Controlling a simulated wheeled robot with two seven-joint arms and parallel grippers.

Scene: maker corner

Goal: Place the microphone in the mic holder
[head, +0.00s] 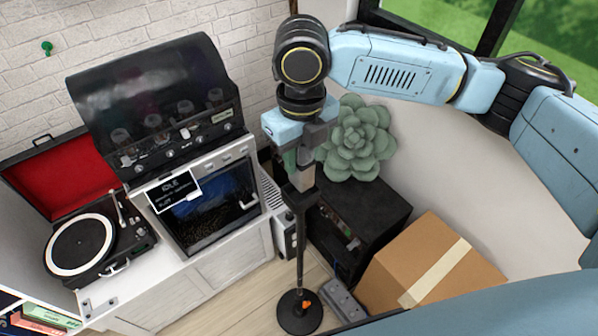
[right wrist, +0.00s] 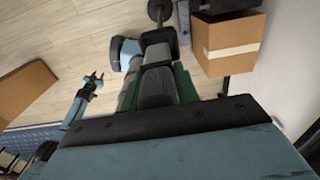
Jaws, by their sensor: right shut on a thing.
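My right gripper (head: 300,182) points down over the top of a slim black stand (head: 299,245) with a round base. It is shut on the microphone, which is mostly hidden by the fingers; a green part (head: 290,160) shows beside them. In the right wrist view, green surfaces (right wrist: 186,85) flank the grey fingers. The mic holder at the stand's top is largely covered by the gripper, so I cannot tell whether the microphone touches it. A small blue and dark part, probably my left gripper (right wrist: 92,82), shows at left in the right wrist view; its jaws are too small to read.
A black speaker-like box (head: 385,225) with a green succulent (head: 357,138) stands right behind the stand. A cardboard box (head: 425,262) and a grey power strip (head: 343,300) lie near its base. A turntable (head: 85,245) and a lidded machine (head: 160,110) occupy the white cabinet at left.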

